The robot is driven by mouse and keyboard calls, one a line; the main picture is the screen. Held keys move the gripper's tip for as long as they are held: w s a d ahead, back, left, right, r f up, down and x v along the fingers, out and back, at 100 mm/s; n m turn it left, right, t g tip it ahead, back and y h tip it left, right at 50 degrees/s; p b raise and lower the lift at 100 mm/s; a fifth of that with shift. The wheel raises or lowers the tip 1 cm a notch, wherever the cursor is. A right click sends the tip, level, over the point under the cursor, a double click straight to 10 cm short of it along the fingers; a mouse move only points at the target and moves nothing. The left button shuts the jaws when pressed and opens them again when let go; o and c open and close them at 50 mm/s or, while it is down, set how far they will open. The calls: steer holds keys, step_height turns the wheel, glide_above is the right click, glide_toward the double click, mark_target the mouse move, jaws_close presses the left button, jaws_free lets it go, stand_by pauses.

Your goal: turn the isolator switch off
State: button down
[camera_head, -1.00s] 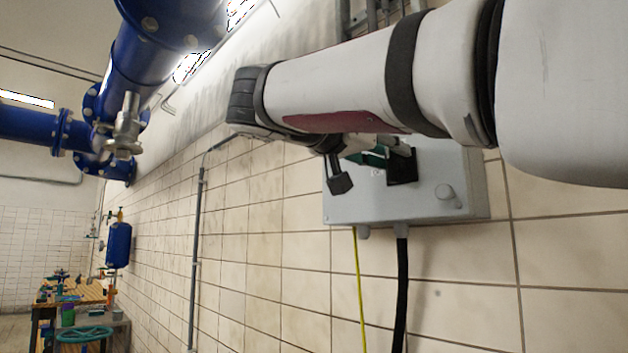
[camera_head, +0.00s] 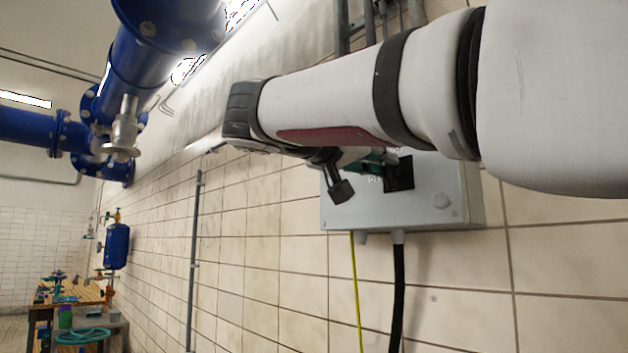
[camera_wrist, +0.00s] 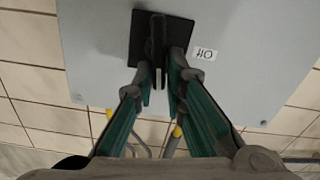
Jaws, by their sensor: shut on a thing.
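The isolator switch is on a grey wall box (camera_head: 400,212); the box's face also shows in the wrist view (camera_wrist: 235,75). Its black handle (camera_wrist: 157,40) stands out from a black square plate (camera_wrist: 139,45), which also shows in the head view (camera_head: 400,175). A small white label (camera_wrist: 205,53) beside the plate has dark lettering that appears upside down. My gripper (camera_wrist: 163,65) has green fingers and is shut on the handle, one finger on each side. In the head view my gripper (camera_head: 376,163) is partly hidden by my wrist.
A black cable (camera_head: 398,290) and a yellow-green wire (camera_head: 356,290) hang below the box. Conduits (camera_head: 370,22) rise above it. Tiled wall surrounds the box. Blue pipes (camera_head: 160,60) and a cluttered workbench (camera_head: 75,300) are farther off at left.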

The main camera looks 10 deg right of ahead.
steer(key=shift+w+a+f+n+p, duration=0.2)
steer(key=shift+n+p, duration=1.55)
steer(key=shift+n, duration=0.8)
steer(key=shift+w+a+f+n+p, duration=0.15)
steer(key=shift+f+n+p, duration=0.1)
steer(key=shift+n+p, duration=1.9)
steer(key=shift+w+a+f+n+p, duration=0.15)
steer(key=shift+n+p, duration=1.15)
steer(key=shift+n, duration=1.7)
steer(key=shift+d, duration=0.1)
steer(key=c, duration=1.7)
jaws_free()
steer(key=shift+w+f, duration=0.1)
steer(key=shift+f, duration=0.1)
steer(key=v, duration=1.2)
